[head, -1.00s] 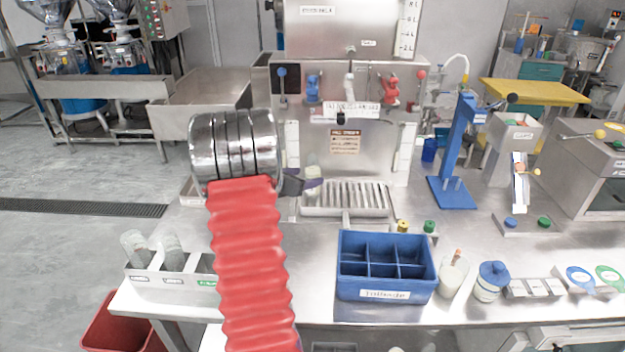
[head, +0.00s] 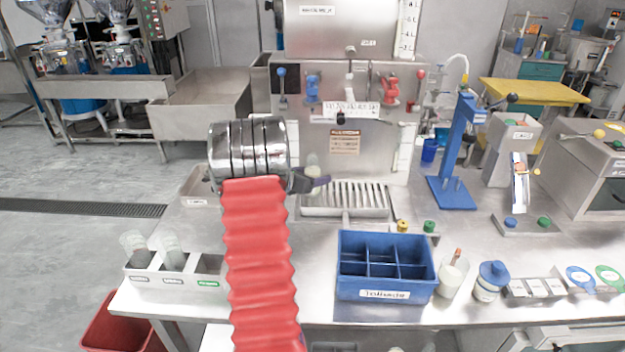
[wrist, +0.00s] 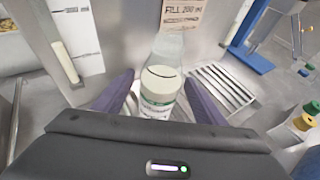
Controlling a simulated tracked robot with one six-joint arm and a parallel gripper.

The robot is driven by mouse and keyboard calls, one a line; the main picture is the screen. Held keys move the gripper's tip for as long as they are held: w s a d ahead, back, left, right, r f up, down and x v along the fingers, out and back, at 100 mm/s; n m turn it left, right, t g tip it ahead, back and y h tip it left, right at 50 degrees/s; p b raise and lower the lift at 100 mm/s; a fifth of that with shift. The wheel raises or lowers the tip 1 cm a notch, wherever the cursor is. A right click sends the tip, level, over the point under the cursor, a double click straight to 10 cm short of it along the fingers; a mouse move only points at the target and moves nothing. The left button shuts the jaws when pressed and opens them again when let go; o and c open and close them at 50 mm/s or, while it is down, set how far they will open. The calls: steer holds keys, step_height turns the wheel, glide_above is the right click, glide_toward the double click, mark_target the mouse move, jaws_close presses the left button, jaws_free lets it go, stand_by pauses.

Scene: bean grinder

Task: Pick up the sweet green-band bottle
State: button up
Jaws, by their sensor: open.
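The green-band bottle (wrist: 160,85) stands between my gripper's two dark fingers in the wrist view. It is clear at the top, with pale contents and a white label with green print. My gripper (wrist: 161,98) is open, with one finger on each side of the bottle; whether either touches it I cannot tell. My gripper's front hides the bottle's base. In the head view the bottle (head: 313,163) shows partly behind my gripper (head: 318,182), just left of the drip grate and in front of the steel machine.
A rack (head: 172,284) at the front left holds two grey-filled bottles; its green-labelled slot looks empty. A blue divided box (head: 387,294) stands at the front middle. A ribbed drip grate (head: 345,198) lies right of my gripper. A blue press stand (head: 456,150) is further right.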

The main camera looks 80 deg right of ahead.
mark_target(313, 153)
steer(key=shift+c, duration=0.6)
steer(key=c, duration=1.3)
steer(key=shift+r, duration=0.1)
step_height(313, 153, up, 10)
steer(key=shift+f, duration=0.1)
